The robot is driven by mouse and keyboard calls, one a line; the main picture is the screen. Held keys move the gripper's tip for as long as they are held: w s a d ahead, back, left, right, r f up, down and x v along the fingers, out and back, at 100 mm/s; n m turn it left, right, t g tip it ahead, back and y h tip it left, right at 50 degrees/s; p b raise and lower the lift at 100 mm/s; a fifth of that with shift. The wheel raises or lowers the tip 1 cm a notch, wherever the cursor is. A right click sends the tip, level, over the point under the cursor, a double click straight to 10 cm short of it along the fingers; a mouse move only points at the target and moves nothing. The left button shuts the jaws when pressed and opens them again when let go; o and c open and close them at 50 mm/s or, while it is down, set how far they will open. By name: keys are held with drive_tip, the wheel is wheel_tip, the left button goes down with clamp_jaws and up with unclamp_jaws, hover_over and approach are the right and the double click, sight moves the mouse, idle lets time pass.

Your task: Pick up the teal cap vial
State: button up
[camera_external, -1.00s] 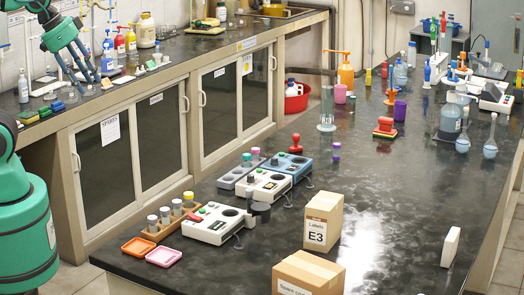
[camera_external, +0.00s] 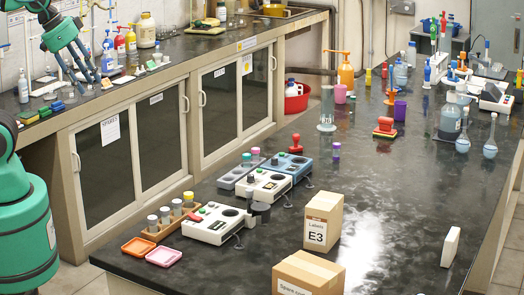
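A small vial with a cap that looks teal (camera_external: 255,151) stands at the back of a grey holder block (camera_external: 228,177) on the dark central bench. A vial with a pinkish cap (camera_external: 246,157) stands close beside it. Both are small in this view, and their lower parts are hidden in the block. My gripper (camera_external: 88,84) is at the upper left, over the wall bench, far from the vial. Its dark fingers point down and stand apart, with nothing seen between them.
White and blue instruments (camera_external: 264,185) stand just right of the holder. A wooden rack (camera_external: 162,230) with several vials stands in front, near orange and pink trays (camera_external: 163,257). Cardboard boxes (camera_external: 323,221) stand at the front. A floor gap separates the benches.

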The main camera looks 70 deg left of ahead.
drive_tip(key=shift+o, duration=0.7)
drive_tip(key=shift+w+r, duration=0.1)
drive_tip(key=w+a+r+n+g+p, duration=0.1)
drive_tip(key=w+a+r+n+p, duration=0.2)
drive_tip(key=w, duration=0.4)
drive_tip(key=w+r+n+p, duration=0.15)
drive_tip(key=w+n, duration=0.25)
drive_tip(key=w, duration=0.4)
drive_tip(key=w+a+f+n+g+p, duration=0.1)
drive_tip(key=w+a+n+p, duration=0.2)
drive_tip(key=w, duration=0.5)
drive_tip(key=w+a+f+n+g, duration=0.1)
drive_tip(key=w+a+n, duration=0.3)
drive_tip(key=w, duration=0.5)
drive_tip(key=w+a+f+n+g+p, duration=0.1)
drive_tip(key=w+a+f+n+p, duration=0.1)
drive_tip(key=w+a+f+n, duration=0.35)
drive_tip(key=w+a+f+n+p, duration=0.2)
drive_tip(key=w+f+n, duration=0.1)
drive_tip(key=w+f, duration=0.45)
drive_tip(key=w+a+f+n+p, duration=0.1)
drive_tip(key=w+a+f+n, duration=0.2)
drive_tip(key=f, duration=0.4)
drive_tip(key=w+a+f+n+g+p, duration=0.1)
drive_tip(key=w+a+f+n, duration=0.2)
drive_tip(key=f, duration=0.5)
drive_tip(key=shift+w+a+g+p, duration=0.3)
drive_tip(key=shift+w+p, duration=0.05)
drive_tip(key=shift+p, duration=0.05)
